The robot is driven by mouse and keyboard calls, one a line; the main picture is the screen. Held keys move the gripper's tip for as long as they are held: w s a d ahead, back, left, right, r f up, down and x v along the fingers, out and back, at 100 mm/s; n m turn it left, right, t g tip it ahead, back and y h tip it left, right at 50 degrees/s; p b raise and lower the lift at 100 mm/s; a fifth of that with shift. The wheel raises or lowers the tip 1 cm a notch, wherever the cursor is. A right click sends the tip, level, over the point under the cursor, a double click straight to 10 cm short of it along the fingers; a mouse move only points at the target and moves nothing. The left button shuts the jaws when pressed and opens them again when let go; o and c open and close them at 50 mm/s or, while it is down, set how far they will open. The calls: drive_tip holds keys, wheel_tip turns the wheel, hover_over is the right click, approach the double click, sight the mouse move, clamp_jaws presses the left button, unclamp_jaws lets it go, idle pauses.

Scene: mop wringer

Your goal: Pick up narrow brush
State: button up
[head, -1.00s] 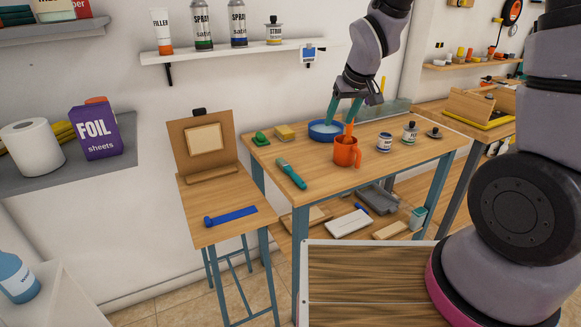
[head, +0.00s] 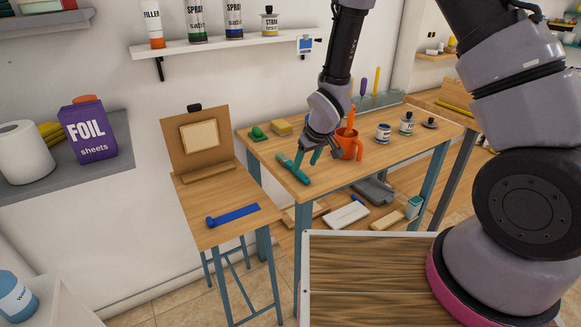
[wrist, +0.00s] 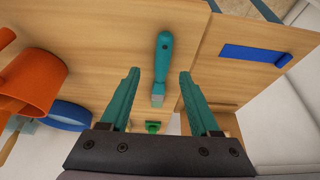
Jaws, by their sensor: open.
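A brush with a teal handle (head: 293,168) lies flat near the front left of the workbench. In the wrist view its handle (wrist: 164,52) and grey ferrule lie in line with the gap between the fingers. My gripper (head: 307,163) is open and empty, with teal fingers pointing down just right of the brush in the head view. In the wrist view my gripper (wrist: 160,72) shows nothing held. An orange mug (head: 349,146) stands right of the gripper with an orange handle sticking up from it. I cannot tell which of these is the narrow brush.
A yellow sponge (head: 282,127), a green object (head: 258,134) and small jars (head: 384,133) stand on the bench. A smaller table (head: 190,235) with a blue tool (head: 234,215) is at the left.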

sight(301, 172)
drive_tip(key=x, duration=0.4)
drive_tip(key=shift+a+f, duration=0.15)
drive_tip(key=shift+f, duration=0.1)
drive_tip(key=shift+s, duration=0.1)
clamp_jaws()
drive_tip(key=shift+r, duration=0.15)
